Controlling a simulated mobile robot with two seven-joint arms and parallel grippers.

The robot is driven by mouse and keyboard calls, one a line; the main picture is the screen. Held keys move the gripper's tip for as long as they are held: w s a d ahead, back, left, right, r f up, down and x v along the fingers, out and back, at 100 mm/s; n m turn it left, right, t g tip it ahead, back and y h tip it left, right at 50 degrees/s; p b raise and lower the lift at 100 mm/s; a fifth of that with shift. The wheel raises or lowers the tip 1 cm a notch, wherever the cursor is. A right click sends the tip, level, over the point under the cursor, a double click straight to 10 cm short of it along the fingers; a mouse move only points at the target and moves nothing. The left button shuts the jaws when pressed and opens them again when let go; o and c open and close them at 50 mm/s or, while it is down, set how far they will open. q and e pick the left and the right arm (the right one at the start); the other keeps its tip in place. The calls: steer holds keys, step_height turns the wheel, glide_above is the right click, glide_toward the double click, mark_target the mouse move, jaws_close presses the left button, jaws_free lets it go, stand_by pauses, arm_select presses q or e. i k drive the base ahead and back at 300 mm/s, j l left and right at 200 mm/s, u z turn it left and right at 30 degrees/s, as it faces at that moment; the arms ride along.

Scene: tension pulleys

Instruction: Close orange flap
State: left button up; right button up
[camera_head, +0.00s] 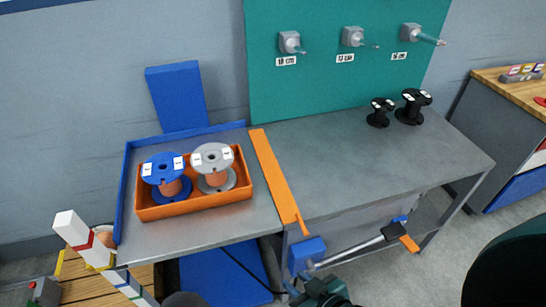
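The orange flap (273,175) is a long narrow strip running from the back to the front of the grey workbench, right of the orange bin. A blue flap (177,96) stands upright behind the bench. My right gripper (353,243) is at the bench's front edge, its two fingers wide apart on a metal rail. One finger, with a blue block, is close to the front end of the orange flap; whether it touches is unclear. No object shows between the fingers. My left gripper is not in view.
The orange bin (196,208) holds a blue spool (164,170) and a grey spool (211,157). Two black spools (378,113) (413,106) stand at the back right. A green panel (340,90) with several pegs rises behind. The bench (350,160) right of the flap is mostly clear.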

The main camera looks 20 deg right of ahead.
mark_target(288, 209)
steer(key=l+u, duration=0.1)
steer(key=l, duration=0.4)
steer(key=k+l+u, duration=0.15)
steer(key=l, duration=0.3)
steer(key=k+l+u, duration=0.1)
steer(key=l, duration=0.35)
steer(key=k+l+u, duration=0.1)
steer(key=l, duration=0.35)
steer(key=k+z, duration=0.15)
steer(key=z, duration=0.25)
